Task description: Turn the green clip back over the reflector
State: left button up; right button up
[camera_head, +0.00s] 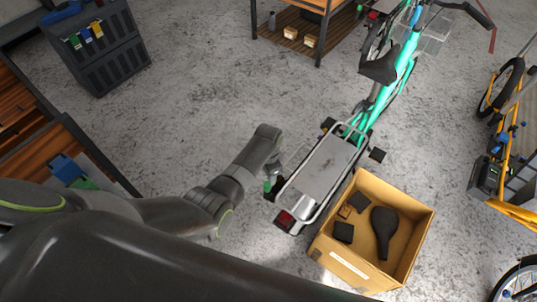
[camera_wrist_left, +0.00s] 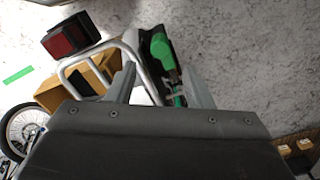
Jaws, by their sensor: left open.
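The green clip (camera_head: 267,186) is at the left edge of the rear rack (camera_head: 325,170) on the teal bike. In the left wrist view the clip (camera_wrist_left: 160,47) shows a rounded green head beside a dark strap, with more green lower down between my fingers. The red reflector (camera_head: 285,217), in a black housing, is at the rack's near end; the reflector (camera_wrist_left: 70,37) is clear of the clip at upper left in the wrist view. My left gripper (camera_wrist_left: 160,85) is open, its fingers on either side of the clip's lower part; contact cannot be told. My right gripper is out of view.
An open cardboard box (camera_head: 418,240) with a saddle and dark parts stands close right of the rack. A yellow bike (camera_head: 508,150) is at the right edge. A dark cabinet (camera_head: 98,60) stands upper left.

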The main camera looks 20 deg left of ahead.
pick_arm(q)
notch_tip(320, 180, up, 9)
dwell(0.4)
jog(key=shift+w+f, duration=0.1)
jog(key=shift+f, duration=0.1)
jog(key=s+a+f+n+b, duration=0.1)
jog(key=s+a+f+n, duration=0.1)
jog(key=s+f, duration=0.45)
jog(key=s+a+f+n+b, duration=0.1)
jog(key=s+a+f, duration=0.25)
jog(key=f, duration=0.55)
jog(key=s+a+f+n+b, duration=0.1)
jog(key=s+a+f+n, duration=0.1)
jog(key=s+f, duration=0.45)
jog(key=s+a+f+n+b, duration=0.1)
jog(key=s+a+f, duration=0.1)
jog(key=s+f, duration=0.3)
jog(key=s+a+f+n+t+b, duration=0.1)
jog(key=s+f, duration=0.4)
jog(key=s, duration=0.9)
jog(key=s+a+f+n+y+b, duration=0.1)
jog(key=s+a+f+n, duration=0.2)
jog(key=s, duration=0.6)
notch_tip(320, 180, down, 3)
jog(key=shift+s+a+r, duration=0.15)
jog(key=shift+s+a, duration=0.05)
jog(key=shift+a, duration=0.8)
jog(key=shift+c, duration=1)
jog(key=shift+s, duration=0.1)
jog(key=shift+c, duration=0.2)
